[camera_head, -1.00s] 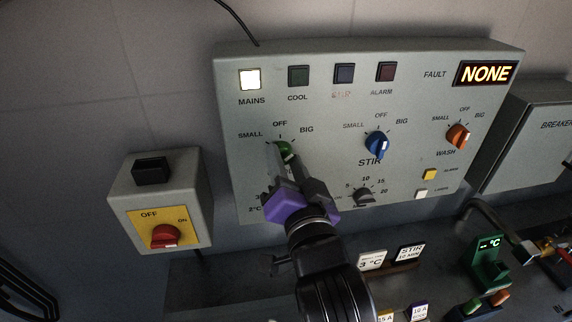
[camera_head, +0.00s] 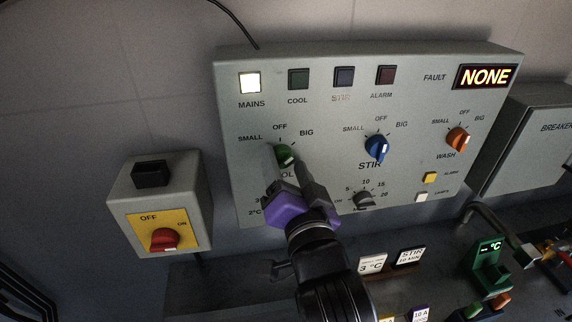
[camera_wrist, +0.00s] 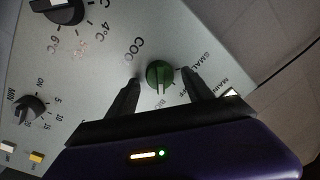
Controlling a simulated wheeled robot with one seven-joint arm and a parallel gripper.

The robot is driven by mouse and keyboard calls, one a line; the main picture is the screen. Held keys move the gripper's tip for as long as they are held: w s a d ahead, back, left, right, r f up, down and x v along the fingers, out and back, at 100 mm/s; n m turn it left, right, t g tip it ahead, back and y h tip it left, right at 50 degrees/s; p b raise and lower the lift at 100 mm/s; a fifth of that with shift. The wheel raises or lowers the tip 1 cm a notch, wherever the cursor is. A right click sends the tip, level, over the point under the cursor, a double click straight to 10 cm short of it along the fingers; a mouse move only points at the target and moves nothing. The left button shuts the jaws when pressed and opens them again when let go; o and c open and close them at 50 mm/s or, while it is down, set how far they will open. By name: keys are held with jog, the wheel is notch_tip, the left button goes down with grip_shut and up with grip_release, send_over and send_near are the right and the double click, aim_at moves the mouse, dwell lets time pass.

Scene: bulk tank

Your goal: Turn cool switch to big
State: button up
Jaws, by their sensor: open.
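The green cool switch (camera_head: 285,155) is on the grey control panel, below its SMALL, OFF and BIG labels. Its pale pointer mark appears turned to the BIG side. In the wrist view the green knob (camera_wrist: 158,74) shows between my fingers, with its ridge and mark pointing down toward the BIG lettering. My gripper (camera_head: 291,172) is open, with one finger on each side of the knob and slightly below it in the head view. In the wrist view my gripper (camera_wrist: 160,84) has visible gaps between both fingers and the knob. The COOL label is partly hidden by my fingers.
The blue stir switch (camera_head: 377,148) and orange wash switch (camera_head: 458,139) sit to the right. The grey dial (camera_head: 364,198) is close to my gripper's right. A red main switch (camera_head: 164,239) is on a box at left. The MAINS lamp (camera_head: 250,82) is lit; the fault display (camera_head: 485,76) reads NONE.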

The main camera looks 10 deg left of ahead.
jog(key=b+v, duration=0.1)
jog(key=v, duration=0.6)
jog(key=shift+s, duration=0.35)
jog(key=s+d+f+n+g+h, duration=0.1)
jog(key=s+d+f+h, duration=0.1)
jog(key=s+d+f, duration=0.4)
jog(key=s+d+f+n+g+h, duration=0.1)
jog(key=s+d+f, duration=0.6)
jog(key=s, duration=0.8)
jog(key=s+d+f+n+h, duration=0.1)
jog(key=s+d+f+h, duration=0.2)
jog(key=s+d+f, duration=0.4)
jog(key=s+d, duration=0.2)
jog(key=s, duration=0.2)
jog(key=shift+s+f+n+g, duration=0.15)
jog(key=shift+s+n+g, duration=0.2)
jog(key=shift+n+g, duration=0.05)
